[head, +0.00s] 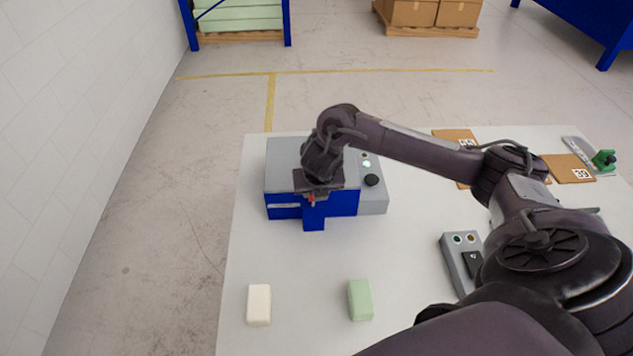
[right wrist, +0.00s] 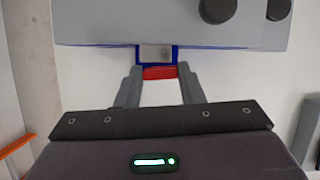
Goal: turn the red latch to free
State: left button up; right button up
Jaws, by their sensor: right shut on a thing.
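The red latch (right wrist: 159,72) sits at the front of the blue and grey machine (head: 283,158). In the head view only a small red bit of the latch (head: 312,198) shows below my gripper. My right gripper (right wrist: 160,76) is shut on the latch, with one grey finger on each side of it. In the head view my right gripper (head: 314,194) hangs over the machine's blue front and hides part of it. My left gripper is not in view.
A cream block (head: 259,305) and a green block (head: 360,299) lie on the white table (head: 300,270) in front of the machine. A grey control box (head: 457,262) stands to the right. Brown boards (head: 569,170) and a green clamp (head: 604,159) lie at the far right.

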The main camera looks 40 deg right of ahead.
jog(key=shift+r+m+p, duration=0.1)
jog(key=shift+m+p, duration=0.4)
jog(key=shift+m, duration=0.1)
jog(key=o, duration=1)
jog(key=shift+a+r, duration=0.1)
jog(key=shift+r, duration=0.1)
jog(key=p+v, duration=0.3)
jog(key=v, duration=0.4)
jog(key=shift+a+r, duration=0.1)
jog(key=shift+a, duration=0.05)
